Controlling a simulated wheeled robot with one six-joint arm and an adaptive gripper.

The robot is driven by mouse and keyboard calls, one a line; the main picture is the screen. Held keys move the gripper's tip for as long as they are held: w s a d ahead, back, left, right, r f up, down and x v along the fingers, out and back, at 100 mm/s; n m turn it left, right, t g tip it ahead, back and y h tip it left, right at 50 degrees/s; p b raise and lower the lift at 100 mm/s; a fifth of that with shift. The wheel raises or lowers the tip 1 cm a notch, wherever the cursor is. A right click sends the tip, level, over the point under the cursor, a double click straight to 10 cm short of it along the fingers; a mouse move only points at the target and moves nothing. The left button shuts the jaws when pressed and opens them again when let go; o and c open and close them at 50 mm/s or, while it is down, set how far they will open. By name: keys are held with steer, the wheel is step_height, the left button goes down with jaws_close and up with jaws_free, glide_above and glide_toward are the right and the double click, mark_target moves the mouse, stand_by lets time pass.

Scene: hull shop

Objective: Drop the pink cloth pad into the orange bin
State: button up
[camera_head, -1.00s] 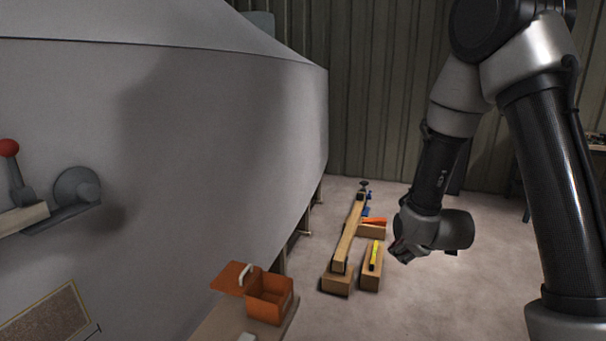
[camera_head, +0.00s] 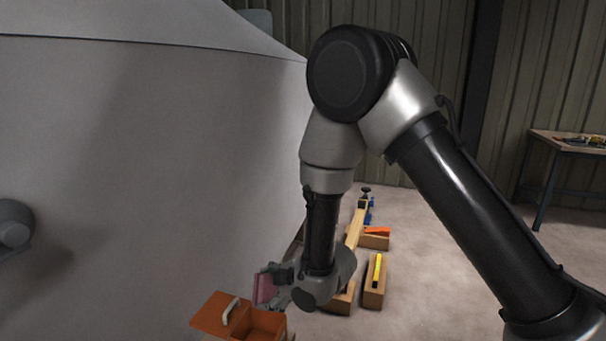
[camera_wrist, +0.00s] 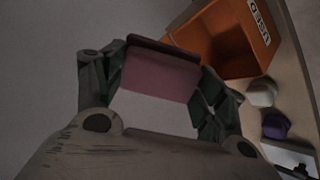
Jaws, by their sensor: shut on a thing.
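The pink cloth pad (camera_wrist: 160,72) is a flat, dull pink block held between the fingers of my gripper (camera_wrist: 155,85) in the wrist view. In the head view the pad (camera_head: 265,288) sticks out to the left of my gripper (camera_head: 279,280). The orange bin (camera_head: 254,324) is an open box with its lid tipped out to the left and a pale handle on the lid. The pad is above the bin, near its back side, and apart from it. The wrist view shows the bin (camera_wrist: 216,52) beyond the pad, to the upper right, with a white label. My gripper is shut on the pad.
A white item (camera_wrist: 262,92) and a purple item (camera_wrist: 276,126) stand beside the bin. The large grey hull (camera_head: 150,150) rises close on the left. Wooden blocks and a beam (camera_head: 374,282) lie on the floor. A workbench (camera_head: 570,142) stands far right.

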steer(key=shift+s+a+f, duration=0.15)
steer(key=shift+s+a, duration=0.3)
steer(key=shift+a, duration=0.1)
steer(key=shift+s+a+f, duration=0.1)
steer(key=shift+f, duration=2.9)
steer(key=o, duration=1)
steer(key=shift+o, duration=0.2)
